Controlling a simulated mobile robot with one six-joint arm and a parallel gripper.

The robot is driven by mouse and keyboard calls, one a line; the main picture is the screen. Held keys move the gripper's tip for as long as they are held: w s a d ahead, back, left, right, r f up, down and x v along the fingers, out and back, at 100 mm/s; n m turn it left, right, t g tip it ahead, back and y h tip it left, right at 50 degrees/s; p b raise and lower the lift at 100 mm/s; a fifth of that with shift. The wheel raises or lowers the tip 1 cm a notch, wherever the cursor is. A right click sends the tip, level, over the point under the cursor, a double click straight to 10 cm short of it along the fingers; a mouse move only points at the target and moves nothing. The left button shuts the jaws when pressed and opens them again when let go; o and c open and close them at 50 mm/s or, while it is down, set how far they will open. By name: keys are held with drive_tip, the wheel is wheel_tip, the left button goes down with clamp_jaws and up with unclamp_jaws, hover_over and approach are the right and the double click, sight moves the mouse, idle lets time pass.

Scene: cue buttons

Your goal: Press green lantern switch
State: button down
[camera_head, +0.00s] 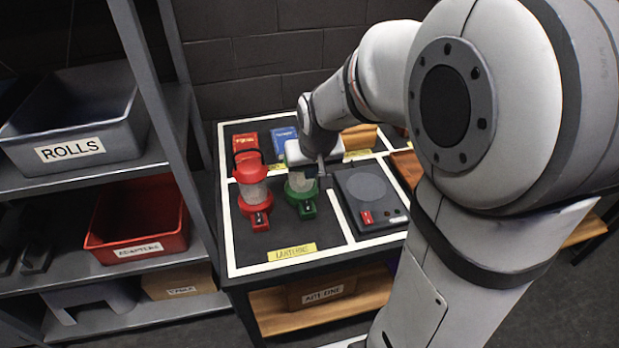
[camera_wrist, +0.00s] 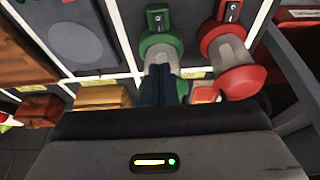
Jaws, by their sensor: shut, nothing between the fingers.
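The green lantern (camera_head: 304,200) stands on the table, right of a red lantern (camera_head: 252,186). My gripper (camera_head: 321,168) is over the back of the green lantern and hides its upper part in the head view. The green lantern's switch (camera_head: 308,208) is on its front foot, in front of my gripper. In the wrist view the green lantern (camera_wrist: 160,42) shows with its dark switch (camera_wrist: 156,18) at the top edge. My gripper (camera_wrist: 159,72) is shut and empty, its dark fingers overlapping the lantern's clear body. I cannot tell whether they touch it.
The red lantern (camera_wrist: 238,80) stands close beside the green one. A dark square device with a round plate (camera_head: 367,195) is to the right. Red and blue boxes (camera_head: 283,138) lie behind. A shelf with a grey bin (camera_head: 75,120) and red bin (camera_head: 137,222) stands left.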

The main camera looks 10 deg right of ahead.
drive_tip(key=shift+r, duration=0.3)
drive_tip(key=s+r, duration=0.1)
drive_tip(key=s, duration=0.7)
drive_tip(key=s+r+g, duration=0.1)
drive_tip(key=s+r, duration=0.1)
drive_tip(key=s, duration=0.7)
drive_tip(key=shift+s+d+r+g, duration=0.25)
drive_tip(key=shift+s+d+g, duration=0.05)
drive_tip(key=shift+s, duration=0.1)
